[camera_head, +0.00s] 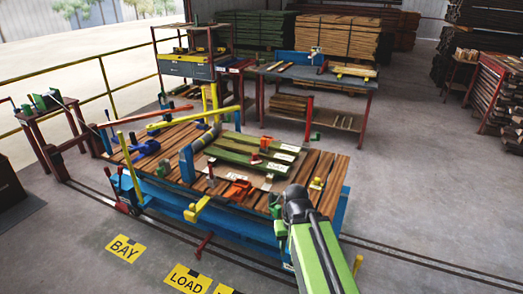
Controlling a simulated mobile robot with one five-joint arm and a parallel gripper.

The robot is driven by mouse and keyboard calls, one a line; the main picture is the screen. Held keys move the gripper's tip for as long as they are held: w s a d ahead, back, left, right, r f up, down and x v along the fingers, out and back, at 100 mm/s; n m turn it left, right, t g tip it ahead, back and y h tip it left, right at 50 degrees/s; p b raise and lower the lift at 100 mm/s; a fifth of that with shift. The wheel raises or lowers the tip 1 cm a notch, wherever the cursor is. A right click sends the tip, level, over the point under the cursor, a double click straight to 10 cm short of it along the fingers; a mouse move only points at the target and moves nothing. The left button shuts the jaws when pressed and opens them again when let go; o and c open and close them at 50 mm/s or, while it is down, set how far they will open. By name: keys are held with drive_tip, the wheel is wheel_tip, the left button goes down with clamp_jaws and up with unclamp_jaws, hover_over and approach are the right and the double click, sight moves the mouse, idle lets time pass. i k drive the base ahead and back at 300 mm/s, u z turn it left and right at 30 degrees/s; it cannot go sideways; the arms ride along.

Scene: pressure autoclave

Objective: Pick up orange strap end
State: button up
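A bright orange piece (237,190) lies on the front middle of the plank-topped table (325,170). A smaller red-orange piece (265,143) sits farther back on the green boards (240,156). I cannot tell which of them is the strap end. My green and black arm reaches in from the bottom right. Its dark end, with my gripper (278,207), is over the table's front right edge, to the right of the bright orange piece and apart from it. The fingers are too small to tell whether they are open or shut.
A blue curved bar (187,164), a dark roller (207,137) and yellow posts stand left of the green boards. A yellow bracket (197,208) juts from the table's front edge. A second workbench (318,75) stands behind.

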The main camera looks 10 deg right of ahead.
sight(263, 141)
drive_tip(key=u, duration=0.5)
drive_tip(key=i, duration=1.25)
drive_tip(key=u, duration=0.65)
drive_tip(key=i, duration=1.65)
drive_tip(key=z, duration=0.35)
